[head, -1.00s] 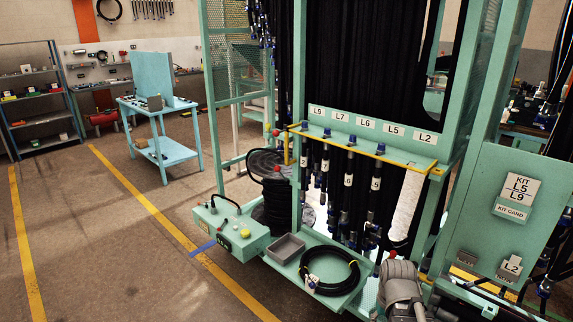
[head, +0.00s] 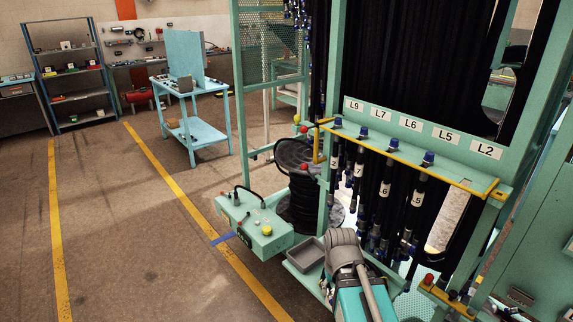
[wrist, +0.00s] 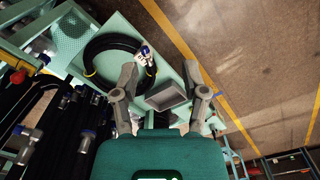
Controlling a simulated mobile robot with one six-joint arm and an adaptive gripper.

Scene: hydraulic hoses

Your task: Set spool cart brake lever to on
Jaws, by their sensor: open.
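In the head view my arm hides part of that tray. The spool is not clearly visible in the wrist view.
The green control box (head: 254,223) with a black handle and yellow button stands left of the tray. A grey bin (wrist: 166,95) and a coiled black hose (wrist: 88,60) lie on the tray. Hoses hang at right behind the yellow bar (head: 395,155).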

